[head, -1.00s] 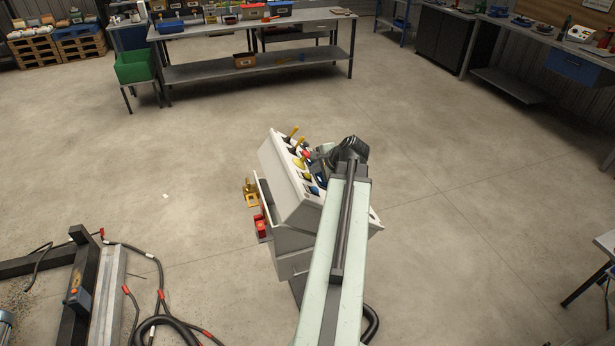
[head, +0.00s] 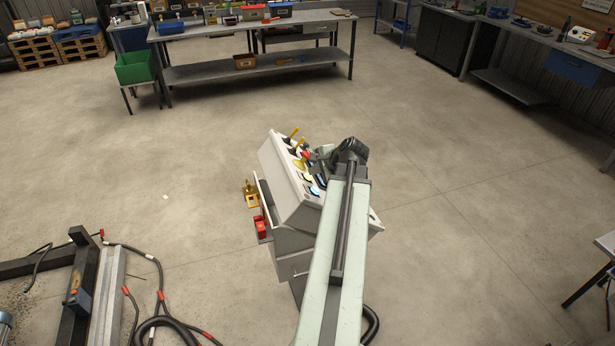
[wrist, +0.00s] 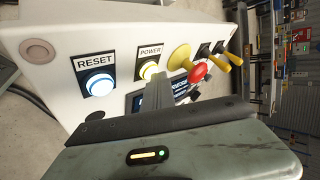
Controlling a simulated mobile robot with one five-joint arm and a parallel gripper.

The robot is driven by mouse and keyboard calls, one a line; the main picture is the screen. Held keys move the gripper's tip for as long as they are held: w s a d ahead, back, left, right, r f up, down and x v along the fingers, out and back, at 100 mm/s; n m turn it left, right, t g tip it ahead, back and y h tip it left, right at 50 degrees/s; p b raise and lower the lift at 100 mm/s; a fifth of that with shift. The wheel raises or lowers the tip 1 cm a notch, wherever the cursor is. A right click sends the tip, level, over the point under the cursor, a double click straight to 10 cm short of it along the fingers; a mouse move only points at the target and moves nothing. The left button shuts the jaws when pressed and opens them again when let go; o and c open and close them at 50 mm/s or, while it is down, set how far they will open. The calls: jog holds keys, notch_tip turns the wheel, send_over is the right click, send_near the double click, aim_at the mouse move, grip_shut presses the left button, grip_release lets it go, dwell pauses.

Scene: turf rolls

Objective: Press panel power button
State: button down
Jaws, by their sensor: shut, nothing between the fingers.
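The white control panel (head: 285,190) stands in the middle of the floor in the head view, its sloped face carrying several controls. In the wrist view the panel face (wrist: 60,55) shows the POWER button (wrist: 148,70) with a lit yellow-white ring. Left of it is the RESET button (wrist: 99,84), lit blue-white. My gripper (wrist: 156,84) is shut and empty, its tips just below the POWER button in the picture. They overlap its lower edge, so I cannot tell whether they touch it. In the head view my gripper (head: 320,156) is small and partly hidden by my arm.
A red knob on a yellow base (wrist: 195,70) and several yellow-handled levers (wrist: 228,55) sit right of POWER. A lit display lies partly behind my gripper. A red padlock-like item (head: 261,228) hangs on the panel's left side.

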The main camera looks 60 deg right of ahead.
jog(key=shift+s+d+r+p, duration=0.25)
jog(key=shift+d+r+p, duration=0.1)
jog(key=shift+r, duration=0.2)
jog(key=r+p, duration=0.1)
jog(key=s+d+r+p, duration=0.2)
jog(key=shift+d+r+p, duration=0.25)
jog(key=shift+r+p, duration=0.15)
jog(key=shift+r, duration=0.1)
dwell(0.6)
